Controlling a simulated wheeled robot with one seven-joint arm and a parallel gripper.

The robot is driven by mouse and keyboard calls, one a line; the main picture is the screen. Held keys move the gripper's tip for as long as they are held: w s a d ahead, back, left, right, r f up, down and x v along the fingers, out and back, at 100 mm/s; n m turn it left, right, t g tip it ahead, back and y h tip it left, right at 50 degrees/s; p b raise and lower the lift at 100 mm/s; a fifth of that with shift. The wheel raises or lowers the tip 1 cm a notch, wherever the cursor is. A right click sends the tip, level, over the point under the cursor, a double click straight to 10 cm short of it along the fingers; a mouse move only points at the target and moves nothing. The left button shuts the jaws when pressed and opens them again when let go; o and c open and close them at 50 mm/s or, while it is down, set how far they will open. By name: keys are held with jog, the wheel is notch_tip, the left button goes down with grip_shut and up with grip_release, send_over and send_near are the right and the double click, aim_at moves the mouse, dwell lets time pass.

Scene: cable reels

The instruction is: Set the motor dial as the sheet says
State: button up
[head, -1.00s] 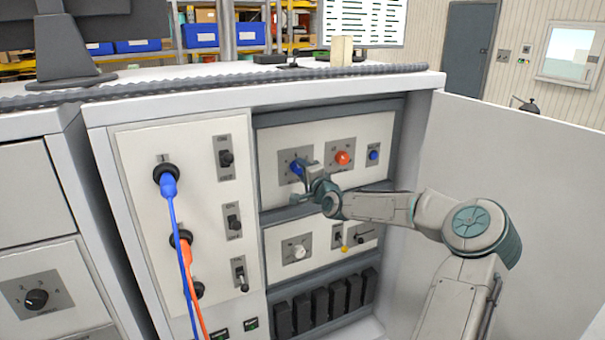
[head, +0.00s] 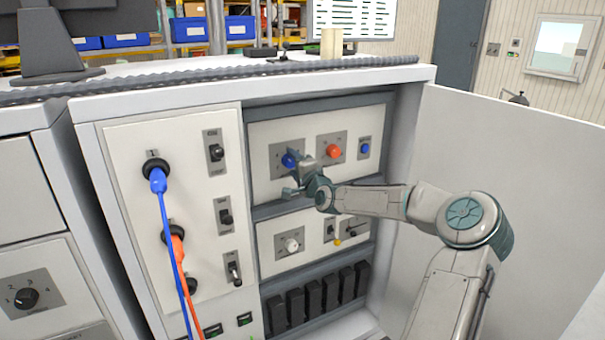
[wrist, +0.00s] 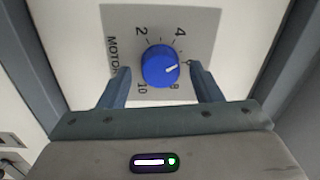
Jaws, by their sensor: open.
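The motor dial is a blue round knob (wrist: 160,66) on a grey plate marked MOTOR, with 2, 4, 8 and 10 legible. Its white pointer line points right in the wrist view, between 4 and 8, toward a mark partly covered by the right finger. The dial also shows in the head view (head: 289,160), on the upper cabinet panel. My gripper (wrist: 160,70) is open, with one finger on each side of the knob and gaps visible. In the head view my gripper (head: 299,174) is at the dial's lower right. A sheet or screen with rows of text (head: 355,14) stands behind; its text is unreadable.
An orange knob (head: 333,151) and a small blue knob (head: 364,148) sit right of the dial. Blue (head: 170,240) and orange (head: 178,250) cables hang left. An open door (head: 510,190) bounds the right.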

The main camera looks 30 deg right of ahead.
jog(key=s+b, duration=0.2)
jog(key=s, duration=1.1)
jog(key=shift+s+d+f, duration=0.2)
jog(key=shift+d+f, duration=0.05)
jog(key=s+a+f+n+g+y, duration=0.1)
jog(key=s+a+f+n+g, duration=0.3)
jog(key=a+f+n+g, duration=0.85)
jog(key=s+a+r+n+g, duration=0.1)
jog(key=s+a, duration=0.2)
jog(key=s, duration=0.6)
jog(key=s+a+r+n+g+h, duration=0.1)
jog(key=s+a+r, duration=0.1)
jog(key=s, duration=0.7)
jog(key=s+a+r+n+g, duration=0.1)
jog(key=s+a, duration=0.3)
jog(key=s, duration=0.5)
jog(key=shift+s+a+r+n+h, duration=0.25)
jog(key=shift+s+a+n+h, duration=0.05)
jog(key=shift+a+n, duration=0.05)
